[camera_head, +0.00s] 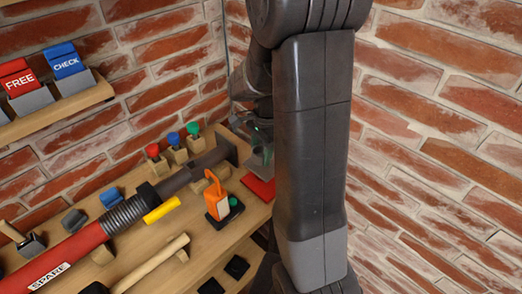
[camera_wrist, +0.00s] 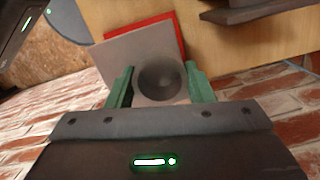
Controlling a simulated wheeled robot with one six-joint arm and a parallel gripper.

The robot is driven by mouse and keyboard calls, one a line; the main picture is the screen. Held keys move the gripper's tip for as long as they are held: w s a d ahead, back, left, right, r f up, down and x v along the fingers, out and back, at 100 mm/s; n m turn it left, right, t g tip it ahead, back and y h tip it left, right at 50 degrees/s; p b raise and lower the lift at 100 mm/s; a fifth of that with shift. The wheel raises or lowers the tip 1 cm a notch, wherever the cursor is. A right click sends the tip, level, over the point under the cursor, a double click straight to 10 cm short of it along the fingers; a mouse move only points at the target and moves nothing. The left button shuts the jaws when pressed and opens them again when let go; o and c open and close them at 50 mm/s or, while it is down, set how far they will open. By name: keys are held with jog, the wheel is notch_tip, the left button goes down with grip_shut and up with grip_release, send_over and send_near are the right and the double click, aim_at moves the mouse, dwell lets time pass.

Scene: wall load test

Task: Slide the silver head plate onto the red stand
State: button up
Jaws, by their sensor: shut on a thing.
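The silver head plate (camera_wrist: 128,56) is a flat grey square with a dark round hollow, in the wrist view. My gripper (camera_wrist: 158,80) has green fingers on both sides of this hollow part and is shut on the plate. The red stand (camera_wrist: 140,23) shows as a red edge behind and beyond the plate, which covers most of it. I cannot tell whether plate and stand touch. In the head view the red stand (camera_head: 259,188) lies at the bench's right end; my arm hides most of the gripper and plate above it.
A wooden bench (camera_head: 205,245) holds a long red SPARE tool (camera_head: 85,243), an orange-handled item (camera_head: 217,197), a yellow piece (camera_head: 162,209) and several coloured knobs. A shelf (camera_head: 60,108) with FREE and CHECK cards is at upper left. Brick walls close in behind and right.

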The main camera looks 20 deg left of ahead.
jog(key=shift+f, duration=0.1)
jog(key=shift+f+b, duration=0.5)
jog(key=shift+f, duration=0.15)
jog(key=shift+f, duration=0.15)
dwell(0.3)
jog(key=shift+f+b, duration=0.45)
jog(key=shift+f, duration=0.15)
jog(key=shift+f, duration=0.2)
jog(key=shift+f+b, duration=0.45)
jog(key=shift+f, duration=0.05)
dwell(0.3)
